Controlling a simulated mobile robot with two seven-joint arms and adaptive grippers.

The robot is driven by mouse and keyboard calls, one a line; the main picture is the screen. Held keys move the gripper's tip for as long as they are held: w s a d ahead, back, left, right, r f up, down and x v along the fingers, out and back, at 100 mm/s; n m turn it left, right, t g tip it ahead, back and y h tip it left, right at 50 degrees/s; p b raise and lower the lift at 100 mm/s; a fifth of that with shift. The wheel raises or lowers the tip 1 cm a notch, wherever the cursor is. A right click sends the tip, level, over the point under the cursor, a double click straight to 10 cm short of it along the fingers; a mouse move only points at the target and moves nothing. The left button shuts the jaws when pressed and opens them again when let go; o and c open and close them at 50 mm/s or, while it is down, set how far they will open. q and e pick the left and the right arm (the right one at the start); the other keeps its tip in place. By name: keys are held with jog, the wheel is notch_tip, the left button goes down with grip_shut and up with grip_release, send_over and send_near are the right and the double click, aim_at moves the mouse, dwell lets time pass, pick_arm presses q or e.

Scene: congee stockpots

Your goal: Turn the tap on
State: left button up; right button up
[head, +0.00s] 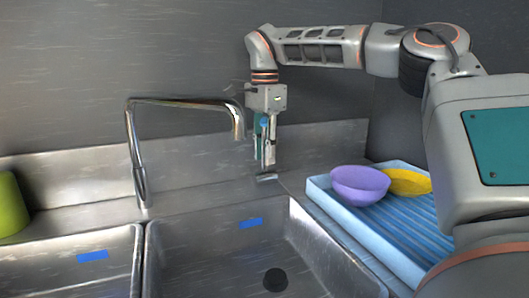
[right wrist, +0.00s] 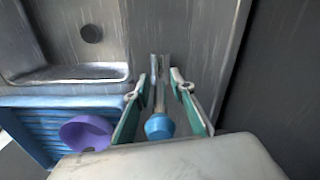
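The chrome tap (head: 185,103) rises behind the sink and its bent spout ends over the right basin. A slim metal lever with a blue knob (right wrist: 160,127) stands between the fingers of my right gripper (right wrist: 158,82) in the right wrist view. A finger shows on each side of the lever, with small gaps, so the gripper looks open around it. In the head view, my right gripper (head: 264,158) points down to the right of the spout, with a bit of the blue knob (head: 264,122) showing. My left gripper is not in view.
The right basin (head: 215,265) is empty, with a dark drain. A blue ribbed tray (head: 375,235) to the right holds a purple bowl (head: 360,184) and a yellow bowl (head: 408,181). A green container (head: 10,205) stands far left. The grey wall is close behind.

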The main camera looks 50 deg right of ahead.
grip_shut()
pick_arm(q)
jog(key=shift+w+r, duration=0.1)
